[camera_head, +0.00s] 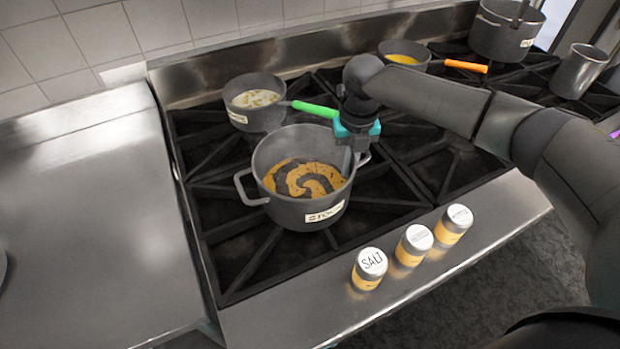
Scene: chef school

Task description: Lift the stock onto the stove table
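The stock pot (307,208), a grey two-handled pot with a label on its front that seems to read "STOCK", stands upright on the black grate of the stove table. It holds an orange-brown liquid with a dark swirl. My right gripper (357,152) points down at the pot's right handle, beside the rim. Its fingers are small and dark here, and I cannot tell whether they are closed on the handle. The pot's left handle (248,188) is free. My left gripper is not in view.
A pan (255,112) with a green handle stands behind the pot. A pan with an orange handle (466,66) and a large pot (505,32) stand farther back. Several shakers, one marked salt (369,268), line the stove's front edge. The steel counter (90,230) at left is mostly clear.

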